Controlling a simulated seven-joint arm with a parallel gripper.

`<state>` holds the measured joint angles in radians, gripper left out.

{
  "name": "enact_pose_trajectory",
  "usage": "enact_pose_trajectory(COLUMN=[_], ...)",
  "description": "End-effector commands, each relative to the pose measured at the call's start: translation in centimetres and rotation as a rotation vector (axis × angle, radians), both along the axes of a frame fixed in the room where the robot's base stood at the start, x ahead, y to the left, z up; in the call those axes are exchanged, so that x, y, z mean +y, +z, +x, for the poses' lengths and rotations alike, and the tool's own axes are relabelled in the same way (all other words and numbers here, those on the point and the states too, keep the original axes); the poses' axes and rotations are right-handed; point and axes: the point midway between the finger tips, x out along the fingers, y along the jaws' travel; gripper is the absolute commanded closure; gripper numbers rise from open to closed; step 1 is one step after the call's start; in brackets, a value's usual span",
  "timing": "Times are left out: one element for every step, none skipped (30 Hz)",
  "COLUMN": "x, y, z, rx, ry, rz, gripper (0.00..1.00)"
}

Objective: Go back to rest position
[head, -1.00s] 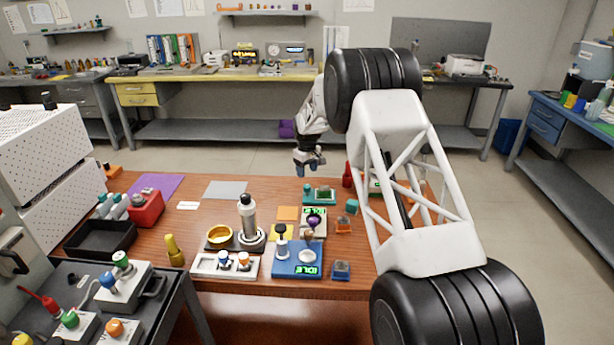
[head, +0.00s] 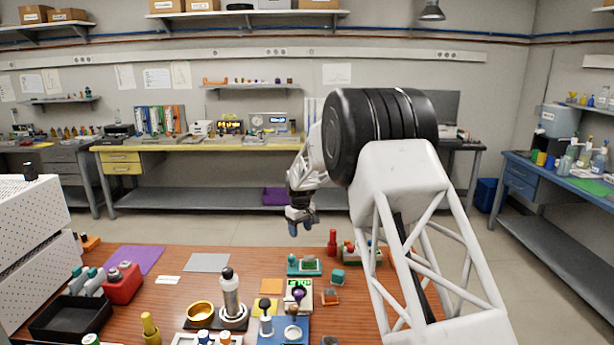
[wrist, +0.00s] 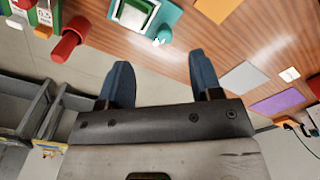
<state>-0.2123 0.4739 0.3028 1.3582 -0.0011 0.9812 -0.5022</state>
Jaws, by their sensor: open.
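My gripper (head: 300,226) hangs in the air at the far edge of the wooden table (head: 190,290), with its fingers pointing down. In the wrist view its two blue fingers (wrist: 163,82) are spread apart with nothing between them. The wrist view shows the table top (wrist: 200,45) and a strip of floor beyond the fingers. The gripper touches none of the things on the table.
A red bottle (head: 332,243) and a teal device (head: 304,265) stand near the gripper at the far edge. A silver cylinder (head: 230,295), a gold bowl (head: 199,312) and a black tray (head: 70,317) are nearer. The floor beyond the table is clear.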

Motion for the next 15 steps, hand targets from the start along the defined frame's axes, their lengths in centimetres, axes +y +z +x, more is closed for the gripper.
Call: enact_pose_trajectory(x=[-0.7, -1.0, -1.5, -1.8, -2.1, -2.6, -3.0, -3.3, -3.8, -4.2, -4.5, -4.9, -5.2, -5.6, -6.0], y=[1.5, 2.2, 3.0, 3.7, 4.3, 5.1, 5.7, 6.3, 7.1, 7.6, 8.3, 9.0, 9.6, 10.1, 10.8], z=[-1.0, -1.5, -2.2, -2.8, -3.3, -4.1, -4.7, -5.3, -6.1, -6.7, -7.3, -8.2, -8.8, -9.4, -10.3], rx=[-0.006, -0.009, -0.011, -0.014, -0.016, -0.019, -0.021, -0.023, -0.026, -0.028, -0.030, -0.033, -0.036, -0.037, -0.041], ry=[-0.014, -0.021, -0.031, -0.039, -0.048, -0.059, -0.067, -0.075, -0.086, -0.094, -0.103, -0.113, -0.120, -0.128, -0.139], rz=[0.001, 0.002, 0.003, 0.003, 0.004, 0.005, 0.005, 0.006, 0.007, 0.007, 0.008, 0.009, 0.010, 0.010, 0.010], gripper=[0.41, 0.41, 0.41, 0.41, 0.41, 0.41, 0.41, 0.41, 0.41, 0.41, 0.41, 0.41, 0.41, 0.41, 0.41])
